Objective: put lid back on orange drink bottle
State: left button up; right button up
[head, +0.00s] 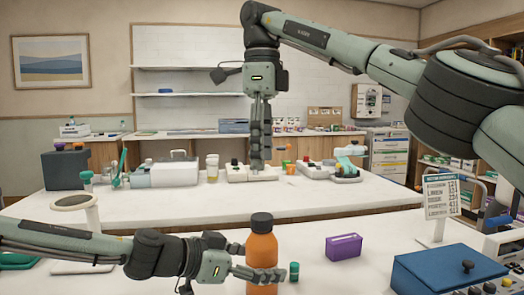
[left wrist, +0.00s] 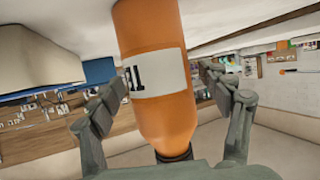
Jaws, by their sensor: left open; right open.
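The orange drink bottle (head: 262,250) stands upright on the near table. A black lid (head: 262,221) sits on its top; whether it is screwed tight I cannot tell. My left gripper (head: 262,272) is open, with its fingers on either side of the bottle's body. In the left wrist view the bottle (left wrist: 160,60), with a white label, stands between the two spread fingers, with gaps on both sides, and its black top (left wrist: 175,157) is at the bottom of the picture. My right gripper (head: 260,165) points down, high and away from the bottle, open and empty.
A small teal-capped vial (head: 293,272) stands just right of the bottle. A purple box (head: 344,247), a blue box (head: 447,272) and a sign on a stand (head: 441,196) are farther right. The far table (head: 200,203) holds several containers and trays.

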pick_arm(q)
jog(key=v, duration=1.2)
jog(key=shift+w, duration=0.15)
